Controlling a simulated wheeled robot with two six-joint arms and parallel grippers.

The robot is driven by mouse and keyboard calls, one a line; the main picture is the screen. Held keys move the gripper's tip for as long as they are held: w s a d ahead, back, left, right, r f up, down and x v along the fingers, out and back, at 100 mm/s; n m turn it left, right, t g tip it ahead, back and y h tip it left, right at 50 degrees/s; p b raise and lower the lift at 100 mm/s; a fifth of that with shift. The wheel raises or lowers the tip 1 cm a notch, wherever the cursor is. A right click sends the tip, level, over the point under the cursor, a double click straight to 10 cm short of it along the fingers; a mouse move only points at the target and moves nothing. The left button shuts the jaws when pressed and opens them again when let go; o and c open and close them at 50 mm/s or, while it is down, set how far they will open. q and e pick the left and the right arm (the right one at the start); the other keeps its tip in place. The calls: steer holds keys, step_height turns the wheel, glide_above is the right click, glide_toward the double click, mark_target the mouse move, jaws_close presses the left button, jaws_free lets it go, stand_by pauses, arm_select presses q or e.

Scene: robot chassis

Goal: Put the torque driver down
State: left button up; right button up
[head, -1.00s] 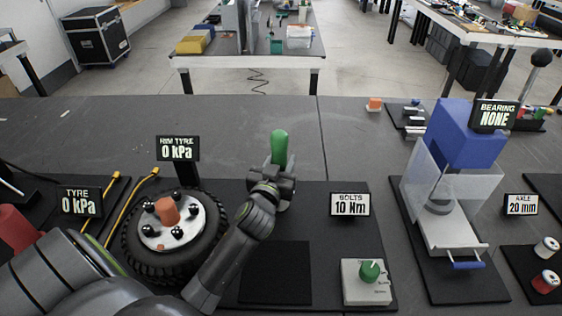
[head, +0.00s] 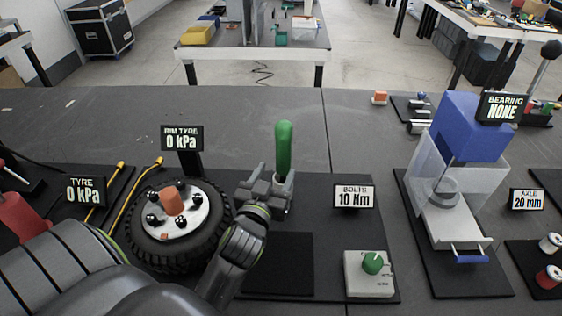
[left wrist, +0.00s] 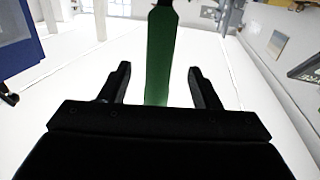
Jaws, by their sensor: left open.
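The torque driver shows as an upright green handle (head: 283,148) behind the black mat, beside the bolts sign. My left gripper (head: 268,183) is open at the driver's lower part, with its fingers pointing away from me. In the left wrist view the green driver (left wrist: 161,60) stands between the two spread fingertips (left wrist: 157,85), with a gap visible on each side. The driver's lower end is hidden by the gripper, so I cannot tell what it rests on. My right gripper is not in view.
A wheel (head: 178,228) with a tyre and bolts lies left of my left arm. The bolts sign (head: 353,197) and a box with a green knob (head: 369,273) are to the right. A blue press (head: 462,128) stands further right. The table behind the driver is clear.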

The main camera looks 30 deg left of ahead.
arm_select(q)
steer(key=shift+v, duration=1.6)
